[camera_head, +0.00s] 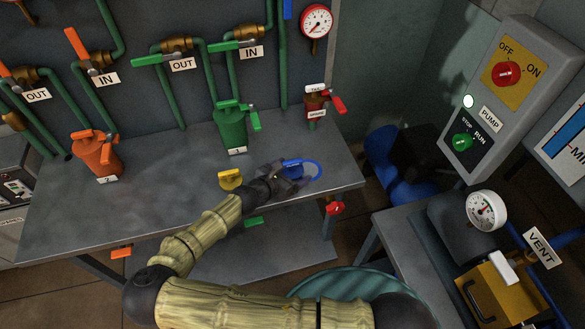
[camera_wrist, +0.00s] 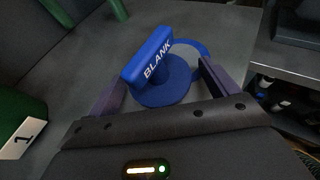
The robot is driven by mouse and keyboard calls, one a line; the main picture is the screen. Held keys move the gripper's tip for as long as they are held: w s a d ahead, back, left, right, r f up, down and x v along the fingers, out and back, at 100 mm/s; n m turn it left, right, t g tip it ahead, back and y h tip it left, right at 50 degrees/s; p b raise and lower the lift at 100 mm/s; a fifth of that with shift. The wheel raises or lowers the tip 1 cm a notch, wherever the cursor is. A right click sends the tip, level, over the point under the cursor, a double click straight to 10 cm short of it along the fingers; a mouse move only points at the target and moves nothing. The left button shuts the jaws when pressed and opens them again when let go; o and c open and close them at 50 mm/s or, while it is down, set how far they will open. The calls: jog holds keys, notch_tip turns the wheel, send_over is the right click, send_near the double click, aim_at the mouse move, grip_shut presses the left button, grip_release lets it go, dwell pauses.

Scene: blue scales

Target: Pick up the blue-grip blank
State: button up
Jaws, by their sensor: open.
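The blue-grip blank (camera_wrist: 165,80) lies on the grey table. It has a blue bar handle lettered BLANK over a round blue disc, with a blue ring beside it on the far right. In the head view the blank (camera_head: 293,163) is near the table's right end, partly hidden by my gripper. My gripper (camera_wrist: 155,85) is open, its two fingers on either side of the blank's disc and handle. It also shows in the head view (camera_head: 292,178), low over the table. I cannot tell whether a finger touches the blank.
A yellow-grip piece (camera_head: 230,179) lies just left of my gripper. A green canister (camera_head: 231,127) and an orange canister (camera_head: 95,153) stand behind on the grey table (camera_head: 165,200). A red valve (camera_head: 317,103) stands at the back right. The table's left middle is clear.

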aim_at(291, 162)
jog(key=c, duration=1.3)
jog(key=shift+r, duration=0.15)
notch_tip(291, 162, up, 10)
jog(key=shift+f, duration=0.1)
